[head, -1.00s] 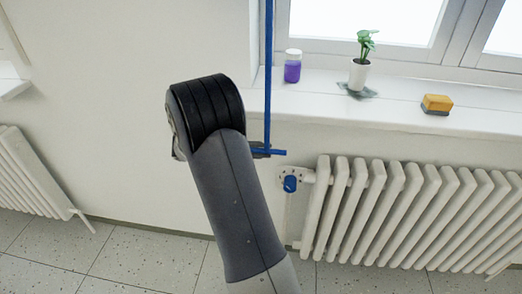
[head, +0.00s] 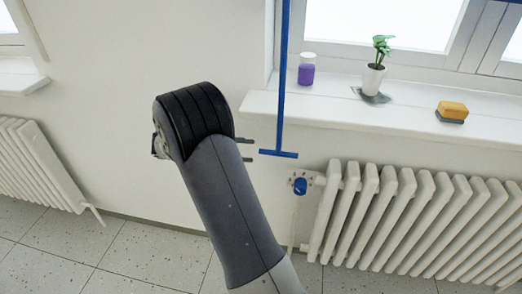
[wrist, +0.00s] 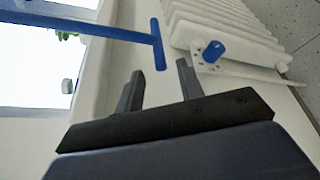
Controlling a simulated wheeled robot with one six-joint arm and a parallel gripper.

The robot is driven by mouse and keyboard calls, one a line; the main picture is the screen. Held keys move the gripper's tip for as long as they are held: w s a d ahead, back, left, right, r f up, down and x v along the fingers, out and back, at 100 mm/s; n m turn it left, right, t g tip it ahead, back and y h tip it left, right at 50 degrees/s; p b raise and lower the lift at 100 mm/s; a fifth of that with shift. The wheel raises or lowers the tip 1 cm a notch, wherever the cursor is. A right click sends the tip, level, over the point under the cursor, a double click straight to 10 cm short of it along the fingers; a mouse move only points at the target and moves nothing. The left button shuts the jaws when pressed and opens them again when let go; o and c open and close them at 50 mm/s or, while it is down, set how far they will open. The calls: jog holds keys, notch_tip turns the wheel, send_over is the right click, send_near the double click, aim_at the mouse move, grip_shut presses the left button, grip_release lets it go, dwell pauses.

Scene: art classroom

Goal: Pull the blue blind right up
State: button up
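A blue T-shaped pull handle (head: 278,154) hangs on a straight blue rod (head: 283,75) in front of the left end of the window sill. My arm hides part of the gripper in the head view.
A radiator (head: 420,220) with a blue valve knob (head: 300,186) stands below the sill (head: 400,118). A purple jar (head: 306,70), a potted plant (head: 374,75) and a yellow sponge (head: 452,110) are on the sill.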

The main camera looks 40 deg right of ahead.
jog(key=shift+v, duration=1.2)
jog(key=shift+c, duration=0.2)
